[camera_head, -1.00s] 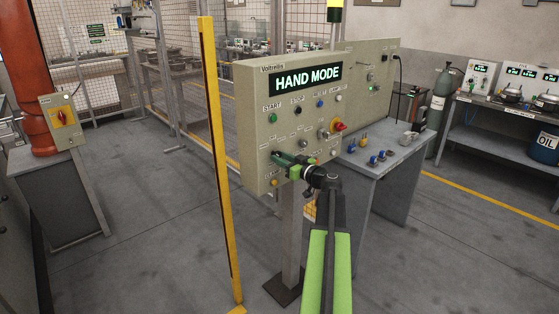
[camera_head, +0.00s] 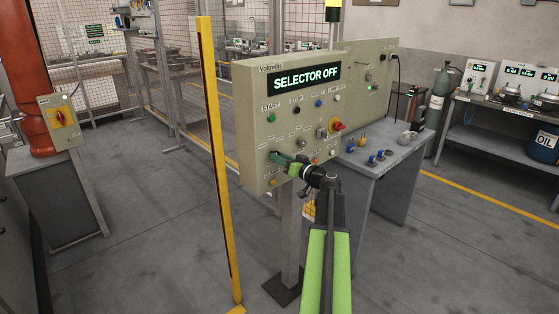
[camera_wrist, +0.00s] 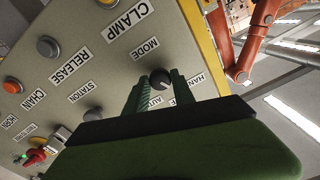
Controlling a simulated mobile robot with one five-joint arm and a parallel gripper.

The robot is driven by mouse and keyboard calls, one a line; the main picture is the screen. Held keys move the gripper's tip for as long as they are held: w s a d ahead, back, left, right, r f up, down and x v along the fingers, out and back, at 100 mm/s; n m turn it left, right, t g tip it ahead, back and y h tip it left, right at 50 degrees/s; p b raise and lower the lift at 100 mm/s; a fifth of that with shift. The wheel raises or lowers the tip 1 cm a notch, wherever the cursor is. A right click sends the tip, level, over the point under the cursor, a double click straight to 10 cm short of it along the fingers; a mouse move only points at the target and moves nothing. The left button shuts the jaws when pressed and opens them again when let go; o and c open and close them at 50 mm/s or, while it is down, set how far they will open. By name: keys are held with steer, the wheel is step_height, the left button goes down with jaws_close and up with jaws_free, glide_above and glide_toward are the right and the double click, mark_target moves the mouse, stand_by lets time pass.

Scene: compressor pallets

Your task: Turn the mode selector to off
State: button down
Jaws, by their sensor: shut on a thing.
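The control panel (camera_head: 254,120) stands on a post, and its display (camera_head: 306,77) reads "SELECTOR OFF". My gripper (camera_head: 284,160) reaches the lower left of the panel face. In the wrist view my gripper (camera_wrist: 160,88) is shut on the dark round mode selector knob (camera_wrist: 161,78), with a green finger on each side of it. The "MODE" label (camera_wrist: 145,48) is beside the knob. The knob's pointer cannot be made out.
A red and yellow emergency knob (camera_head: 338,126) and several buttons sit on the same panel near my gripper. A yellow post (camera_head: 218,160) stands close on the left. A grey bench (camera_head: 375,175) with small parts stands behind on the right.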

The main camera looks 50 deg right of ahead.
steer(key=m, duration=0.5)
steer(key=shift+w, duration=0.1)
stand_by(0.4)
steer(key=c, duration=1.1)
jaws_free()
steer(key=shift+o, duration=0.2)
steer(key=s+a, duration=0.1)
steer(key=s, duration=1.6)
steer(key=shift+s+a, duration=0.15)
steer(key=shift+s, duration=0.05)
